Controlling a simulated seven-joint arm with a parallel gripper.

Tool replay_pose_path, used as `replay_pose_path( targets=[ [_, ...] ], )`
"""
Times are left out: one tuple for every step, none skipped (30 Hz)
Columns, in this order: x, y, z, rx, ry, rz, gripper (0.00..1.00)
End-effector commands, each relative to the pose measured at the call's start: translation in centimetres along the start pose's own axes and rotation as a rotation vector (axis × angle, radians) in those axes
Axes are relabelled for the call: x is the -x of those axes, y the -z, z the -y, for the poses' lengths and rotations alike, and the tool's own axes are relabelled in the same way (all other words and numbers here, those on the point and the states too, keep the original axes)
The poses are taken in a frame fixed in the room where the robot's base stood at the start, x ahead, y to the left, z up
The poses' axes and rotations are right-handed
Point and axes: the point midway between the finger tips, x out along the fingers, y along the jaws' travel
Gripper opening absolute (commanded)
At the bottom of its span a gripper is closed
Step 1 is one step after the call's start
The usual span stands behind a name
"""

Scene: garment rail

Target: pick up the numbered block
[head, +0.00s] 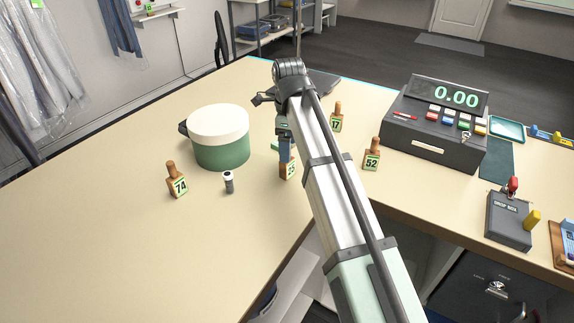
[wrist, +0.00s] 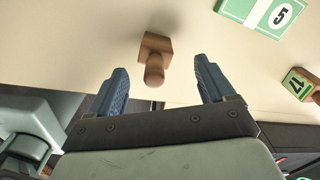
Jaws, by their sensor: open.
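Several wooden blocks with knob handles and green number labels stand on the table. One (head: 288,170) is partly hidden by my gripper (head: 285,150), and only a 5 at the end of its label shows clearly. In the wrist view a wooden block (wrist: 155,47) with its knob lies between and slightly beyond the open blue fingers of my gripper (wrist: 161,70), not gripped. Other blocks read 74 (head: 178,183), 52 (head: 372,156) and apparently 17 (head: 336,120). A green-and-white piece marked 5 (wrist: 262,12) lies at the upper right of the wrist view.
A green tub with a cream lid (head: 220,138) stands left of my gripper, with a small white-topped cylinder (head: 228,182) in front. A cash register (head: 436,122) and a drop box (head: 509,222) are on the right. The left table area is clear.

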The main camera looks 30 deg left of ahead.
Motion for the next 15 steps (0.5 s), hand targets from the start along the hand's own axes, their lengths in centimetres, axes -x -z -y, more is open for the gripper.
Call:
replay_pose_path(
  targets=[
    [-0.2,0.0,0.0,0.000,0.000,0.000,0.82],
    [-0.3,0.0,0.0,0.000,0.000,0.000,0.82],
    [-0.4,0.0,0.0,0.000,0.000,0.000,0.82],
    [-0.5,0.0,-0.1,0.000,-0.001,0.000,0.82],
    [-0.6,0.0,-0.1,0.000,-0.001,0.000,0.82],
    [-0.9,0.0,-0.2,0.001,-0.001,0.000,0.82],
    [-1.1,0.0,-0.2,0.001,-0.002,-0.001,0.82],
    [-1.4,-0.1,-0.3,0.001,-0.002,-0.001,0.82],
    [-1.8,-0.1,-0.5,0.001,-0.002,-0.001,0.82],
    [-2.2,-0.1,-0.5,0.001,-0.001,0.000,0.82],
    [-2.6,-0.1,-0.6,0.001,-0.001,0.000,0.82],
    [-3.2,-0.2,-0.7,0.001,-0.001,0.000,0.82],
    [-3.6,-0.2,-0.8,0.001,-0.002,-0.001,0.82],
    [-4.0,-0.2,-0.8,0.001,-0.002,-0.001,0.82],
    [-4.4,-0.2,-0.7,0.001,-0.002,-0.001,0.82]
  ],
)
